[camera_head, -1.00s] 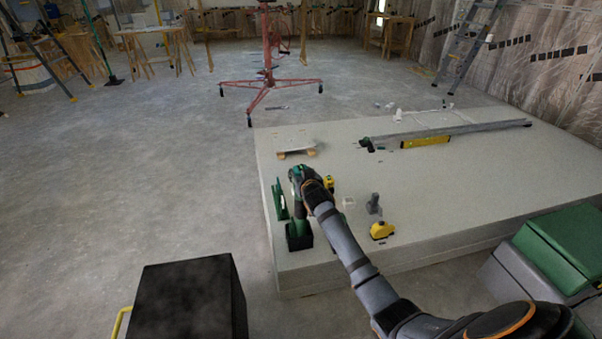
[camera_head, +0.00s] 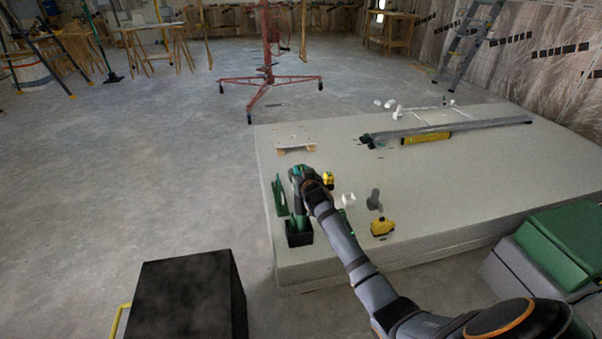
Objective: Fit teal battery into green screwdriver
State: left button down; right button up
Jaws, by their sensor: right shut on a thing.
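My right gripper (camera_head: 319,184) reaches over the near left part of the pale slab. It is shut on what looks like the green screwdriver (camera_head: 297,174), whose dark green head shows just left of the fingers. The green body runs down from there towards an open black box (camera_head: 299,239). Green parts show at the box's mouth; I cannot tell whether the screwdriver touches it. I cannot pick out the teal battery for certain at this size; the gripper and forearm hide part of this area. My left gripper is not in view.
The pale slab (camera_head: 440,180) carries a green upright tool (camera_head: 279,197), a yellow tool (camera_head: 382,227), a grey piece (camera_head: 374,199), a white cup (camera_head: 348,200) and a yellow level (camera_head: 425,138). A black case (camera_head: 190,295) stands at front left. The slab's middle right is clear.

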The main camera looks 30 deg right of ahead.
dwell(0.5)
dwell(0.3)
jog(key=o, duration=1.3)
jog(key=shift+o, duration=0.2)
jog(key=shift+s, duration=0.1)
jog(key=shift+s+a, duration=0.1)
jog(key=shift+s, duration=0.2)
jog(key=v, duration=1.1)
jog(key=shift+r, duration=0.25)
jog(key=shift+s, duration=0.1)
